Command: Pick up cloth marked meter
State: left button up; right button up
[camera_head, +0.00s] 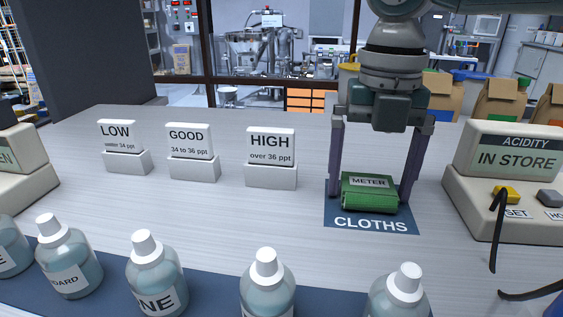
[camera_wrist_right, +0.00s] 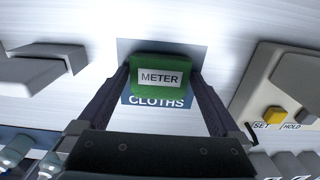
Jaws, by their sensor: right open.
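The green folded cloth (camera_head: 370,193) with a white METER label lies on a dark blue mat (camera_head: 350,222) marked CLOTHS, on the table. My right gripper (camera_head: 372,190) points straight down over it, with one finger on each side of the cloth. The fingers are open and wider than the cloth. In the right wrist view the cloth (camera_wrist_right: 160,75) sits between the two fingertips (camera_wrist_right: 160,80), with a small gap showing at places. My left gripper is not in view.
An acidity instrument (camera_head: 510,175) with buttons stands close at the right. Signs reading LOW (camera_head: 122,145), GOOD (camera_head: 192,152) and HIGH (camera_head: 270,160) stand at the left. Several bottles (camera_head: 155,275) line the front edge. A dark cable (camera_head: 496,230) hangs at the right.

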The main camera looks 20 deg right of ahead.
jog(key=shift+c, duration=0.4)
jog(key=c, duration=1)
jog(key=shift+r, duration=0.15)
